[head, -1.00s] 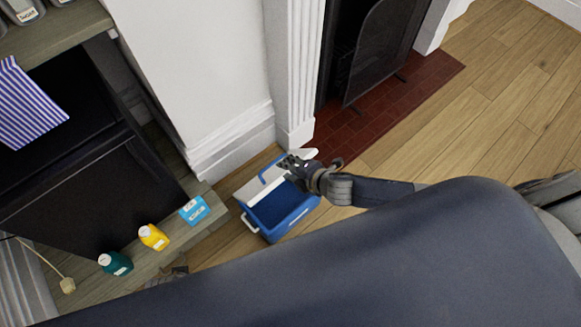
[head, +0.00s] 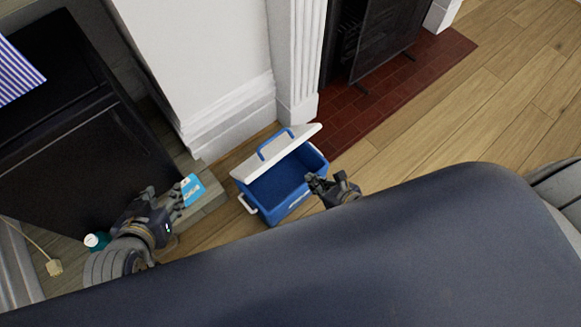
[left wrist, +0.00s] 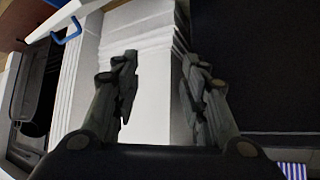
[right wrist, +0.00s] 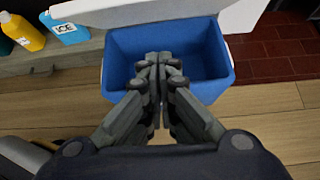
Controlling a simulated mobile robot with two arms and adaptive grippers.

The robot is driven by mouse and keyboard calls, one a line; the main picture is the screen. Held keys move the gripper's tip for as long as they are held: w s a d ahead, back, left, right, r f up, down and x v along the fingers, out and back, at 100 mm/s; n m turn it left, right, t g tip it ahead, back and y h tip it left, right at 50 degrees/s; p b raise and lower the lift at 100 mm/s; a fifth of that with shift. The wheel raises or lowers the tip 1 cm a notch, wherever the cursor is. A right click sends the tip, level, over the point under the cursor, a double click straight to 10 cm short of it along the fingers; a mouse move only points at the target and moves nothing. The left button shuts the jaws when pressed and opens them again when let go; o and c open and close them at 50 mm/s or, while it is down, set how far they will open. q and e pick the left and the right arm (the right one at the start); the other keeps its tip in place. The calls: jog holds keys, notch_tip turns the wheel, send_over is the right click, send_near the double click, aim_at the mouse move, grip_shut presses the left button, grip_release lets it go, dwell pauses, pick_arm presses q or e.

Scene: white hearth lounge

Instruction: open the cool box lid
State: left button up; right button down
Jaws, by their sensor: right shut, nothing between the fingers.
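The blue cool box (head: 285,205) stands on the wood floor by the white pillar, its blue inside showing. Its white lid (head: 300,139), with a blue handle (head: 272,145), is raised and tilted back along the far side. My right gripper (head: 312,181) is shut and empty at the box's near right side, apart from the lid. In the right wrist view its fingers (right wrist: 159,62) overlap the open box (right wrist: 120,55), with the lid (right wrist: 150,8) behind. My left gripper (head: 180,199) is left of the box; the left wrist view shows its fingers (left wrist: 155,80) apart and empty.
A light blue ice pack (head: 192,189) and a teal bottle (head: 97,241) stand on the low ledge near my left gripper. A yellow bottle (right wrist: 24,33) also shows in the right wrist view. The red brick hearth (head: 365,105) lies behind; open floor (head: 450,125) is to the right.

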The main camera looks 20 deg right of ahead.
pick_arm(q)
jog(key=w+d+r+t+h+b, duration=0.1)
jog(key=w+d+r+t, duration=0.1)
jog(key=r, duration=0.5)
jog(key=w+d+r+t+h+b, duration=0.1)
jog(key=w+r+t+b, duration=0.1)
jog(key=w+r+t, duration=0.3)
jog(key=shift+d+r+m+t, duration=0.3)
jog(key=shift+d+r+t, duration=0.1)
jog(key=shift+r+t, duration=0.5)
pick_arm(e)
jog(key=w+a+f, duration=0.3)
jog(key=w+a, duration=0.1)
jog(key=w, duration=0.6)
jog(key=shift+f+n, duration=0.4)
pick_arm(q)
jog(key=shift+w+r, duration=0.1)
